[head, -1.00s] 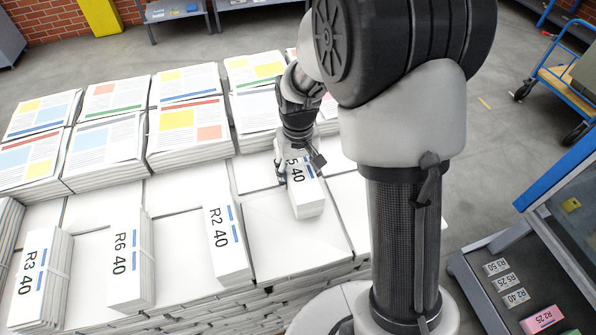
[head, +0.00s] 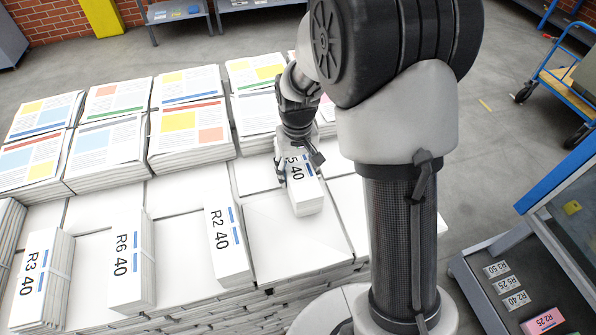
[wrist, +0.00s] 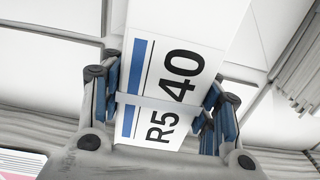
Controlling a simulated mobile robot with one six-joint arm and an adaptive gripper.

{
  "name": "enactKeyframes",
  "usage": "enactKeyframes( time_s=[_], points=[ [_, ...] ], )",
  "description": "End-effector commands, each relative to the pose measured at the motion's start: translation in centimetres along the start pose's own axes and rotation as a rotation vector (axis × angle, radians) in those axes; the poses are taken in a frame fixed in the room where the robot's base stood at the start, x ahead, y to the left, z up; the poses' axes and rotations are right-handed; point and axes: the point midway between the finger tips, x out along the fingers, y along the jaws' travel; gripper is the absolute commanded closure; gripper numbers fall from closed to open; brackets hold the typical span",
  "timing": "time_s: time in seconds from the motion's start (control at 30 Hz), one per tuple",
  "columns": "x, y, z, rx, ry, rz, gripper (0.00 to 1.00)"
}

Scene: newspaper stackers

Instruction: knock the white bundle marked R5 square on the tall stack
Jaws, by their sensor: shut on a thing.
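The white bundle marked R5 40 (head: 306,196) lies on the white top of the tall stack (head: 285,240), in the middle of the head view. A blue stripe and a pale strap show on the bundle in the wrist view (wrist: 184,62). My gripper (head: 296,166) is around the bundle's far end, with one finger on each side. In the wrist view my gripper (wrist: 160,122) has its blue-padded fingers against both sides near the strap. The bundle's far end is partly hidden by my gripper in the head view.
Printed newspaper piles (head: 188,130) stand behind. A rack with label cards (head: 510,285) is at the right.

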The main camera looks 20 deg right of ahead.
Motion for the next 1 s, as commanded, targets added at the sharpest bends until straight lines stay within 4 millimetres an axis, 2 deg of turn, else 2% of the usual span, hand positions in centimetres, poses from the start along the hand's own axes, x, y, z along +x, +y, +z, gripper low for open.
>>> enactKeyframes(
  time_s=[1.0],
  points=[
    [-0.1, 0.0, -1.9, 0.000, 0.003, 0.000, 1.00]
  ],
)
